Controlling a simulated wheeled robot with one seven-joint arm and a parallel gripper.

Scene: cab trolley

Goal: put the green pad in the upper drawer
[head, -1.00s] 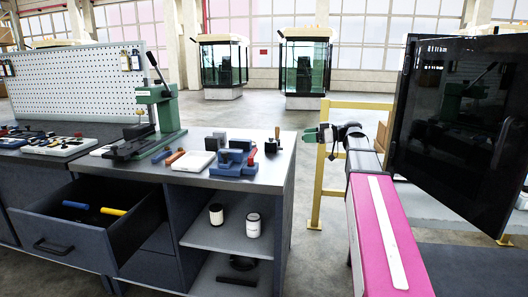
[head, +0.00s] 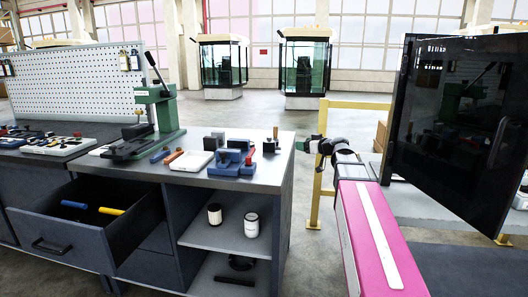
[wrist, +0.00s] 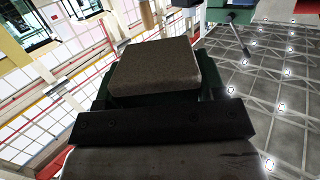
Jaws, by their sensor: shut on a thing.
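My gripper (head: 304,146) is at the right of the workbench, raised beside its right end. In the wrist view it is shut on a block (wrist: 155,68) with a grey-brown face and dark green around its edges, taken as the green pad. In the head view the pad is too small and dark to make out. The upper drawer (head: 85,242) stands pulled open at the left front of the bench, far left of my gripper. A blue-handled tool (head: 74,204) and a yellow-handled one (head: 111,211) lie inside, with bare floor around them.
On the bench top (head: 190,177) stand a green press (head: 158,115), a white tray (head: 193,161) and a blue fixture (head: 230,163). Two white cans (head: 251,225) are on the open shelf below. A yellow rail (head: 318,190) and a dark panel (head: 450,130) are near my arm.

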